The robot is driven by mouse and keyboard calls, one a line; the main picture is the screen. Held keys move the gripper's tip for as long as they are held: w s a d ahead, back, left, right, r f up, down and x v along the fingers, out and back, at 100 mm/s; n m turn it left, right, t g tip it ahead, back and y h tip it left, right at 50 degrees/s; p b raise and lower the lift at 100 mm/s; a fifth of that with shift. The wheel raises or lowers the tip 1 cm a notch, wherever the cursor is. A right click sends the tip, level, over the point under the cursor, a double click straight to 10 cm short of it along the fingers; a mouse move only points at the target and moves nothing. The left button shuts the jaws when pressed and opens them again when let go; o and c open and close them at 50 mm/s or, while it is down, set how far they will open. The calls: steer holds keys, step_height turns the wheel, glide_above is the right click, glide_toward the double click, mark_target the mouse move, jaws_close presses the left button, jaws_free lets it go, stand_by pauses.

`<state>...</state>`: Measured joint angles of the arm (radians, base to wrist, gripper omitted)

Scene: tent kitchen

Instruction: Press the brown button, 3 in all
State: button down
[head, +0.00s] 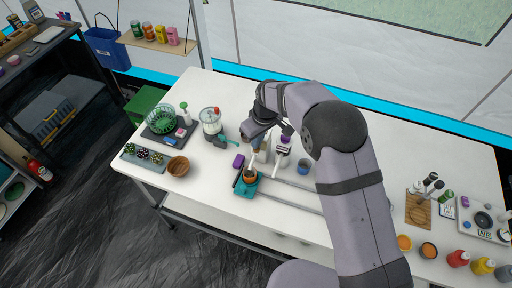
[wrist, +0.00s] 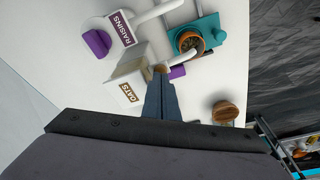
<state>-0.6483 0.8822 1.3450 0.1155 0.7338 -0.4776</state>
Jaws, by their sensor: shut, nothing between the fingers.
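A white dispenser labelled OATS (wrist: 125,90) stands below my gripper in the wrist view. A small brown patch, likely the brown button (wrist: 160,68), shows right at the fingertips; most of it is hidden, and I cannot tell whether they touch. My gripper (wrist: 161,78) is shut and empty, its fingers pointing at the top of the OATS dispenser. In the head view my gripper (head: 257,146) is over the same spot at the table's middle. A RAISINS dispenser (wrist: 122,30) with a purple knob (wrist: 97,43) stands beside it.
A brown bowl (wrist: 190,41) sits on a teal stand (wrist: 208,28) by the spouts; a small purple block (head: 238,161) is close by. A wooden bowl (head: 178,166), a glass jar device (head: 211,121) and a green basket (head: 161,119) stand left. A blue cup (head: 303,167) is right.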

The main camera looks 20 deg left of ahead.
steer(key=shift+r, duration=0.1)
steer(key=shift+w+a+p+v, duration=0.1)
steer(key=shift+a+p+v, duration=0.05)
steer(key=shift+p+v, duration=0.65)
steer(key=shift+w+a+p+v, duration=0.15)
steer(key=shift+p+v, duration=0.35)
steer(key=shift+v, duration=0.65)
steer(key=shift+w+a+p+v, duration=0.1)
steer(key=shift+a+p+v, duration=0.1)
steer(key=shift+p+v, duration=0.6)
steer(key=shift+r, duration=0.25)
steer(key=s+d+f+m+g+h, duration=0.2)
steer(key=s+d+f+m, duration=0.1)
steer(key=s+d, duration=0.5)
steer(key=s+d+f+m+g+h, duration=0.1)
steer(key=s+d+f+m, duration=0.15)
steer(key=s+d, duration=0.55)
steer(key=s+d+r+m, duration=0.1)
steer(key=s+d+r, duration=0.2)
steer(key=s+d, duration=0.3)
steer(key=s+d+r+m, duration=0.2)
steer(key=s+d+r, duration=0.1)
steer(key=d, duration=0.5)
steer(key=w+d+r+m+t+y+b, duration=0.1)
steer(key=w+d+r+m, duration=0.2)
steer(key=d+r, duration=0.2)
steer(key=shift+w+d+t, duration=0.2)
steer(key=shift+w+t, duration=0.05)
steer(key=shift+t, duration=0.15)
